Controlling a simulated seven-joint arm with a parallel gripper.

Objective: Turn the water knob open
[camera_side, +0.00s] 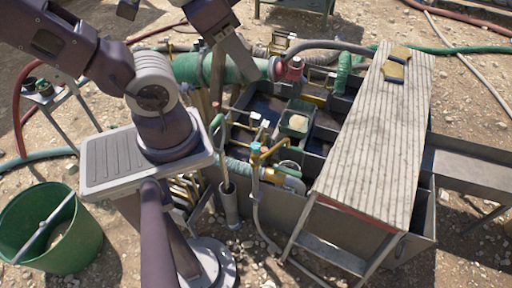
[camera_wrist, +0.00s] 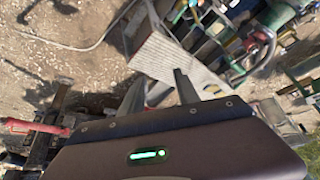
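I cannot tell for sure which fitting is the water knob. One candidate is a blue-topped valve with a yellow-orange handle (camera_side: 262,152) on a pipe at the tank's near side. Another is a red fitting (camera_side: 294,68) at the tank's back, by the green hose. Both stand at the mud tank (camera_side: 380,238). In the wrist view my gripper (camera_wrist: 156,84) has two dark fingers spread apart with nothing between them. They point toward the ribbed board and ground, apart from any knob.
A ribbed board (camera_side: 365,140) with yellow gloves (camera_side: 396,63) covers the tank's right part; it also shows in the wrist view (camera_wrist: 160,58). A green bucket (camera_side: 52,230) stands at lower left. Hoses and pipes crowd the tank's left side. Open gravel lies around.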

